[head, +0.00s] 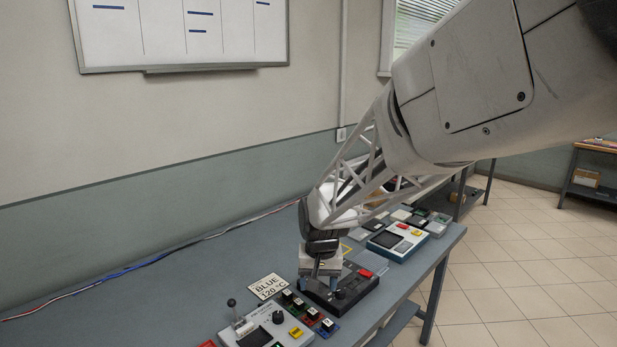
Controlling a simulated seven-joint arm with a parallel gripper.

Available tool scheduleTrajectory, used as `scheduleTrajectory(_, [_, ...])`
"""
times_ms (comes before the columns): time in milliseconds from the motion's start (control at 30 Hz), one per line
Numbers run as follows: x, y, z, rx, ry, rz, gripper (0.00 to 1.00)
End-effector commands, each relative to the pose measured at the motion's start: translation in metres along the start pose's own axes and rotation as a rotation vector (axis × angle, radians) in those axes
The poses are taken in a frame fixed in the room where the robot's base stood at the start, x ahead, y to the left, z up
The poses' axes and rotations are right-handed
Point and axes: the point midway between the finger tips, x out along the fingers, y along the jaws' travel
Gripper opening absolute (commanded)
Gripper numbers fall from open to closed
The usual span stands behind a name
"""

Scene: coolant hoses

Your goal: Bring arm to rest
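My gripper (319,274) points down over a dark device box (338,292) near the middle of the blue-grey table. The box has a red button (365,273) and a dark knob. My gripper's lower end is close to the box's top; I cannot tell whether it touches. The fingers are small and partly merged with the box, so their opening is unclear. My arm reaches in from the upper right and hides part of the table behind it.
The table (150,290) is bare at left, with thin cables along the wall. Another device (398,241) sits behind at right.

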Motion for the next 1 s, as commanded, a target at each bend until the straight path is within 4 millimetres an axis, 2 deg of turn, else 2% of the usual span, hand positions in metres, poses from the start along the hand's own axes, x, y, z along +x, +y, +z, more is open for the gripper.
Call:
scheduleTrajectory(100, [-0.022, 0.019, 0.020, 0.002, 0.018, 0.001, 0.60])
scheduleTrajectory(500, [-0.074, 0.074, 0.094, 0.006, 0.064, 0.010, 0.60])
scheduleTrajectory(1000, [-0.111, 0.127, 0.198, 0.011, 0.121, 0.032, 0.60])
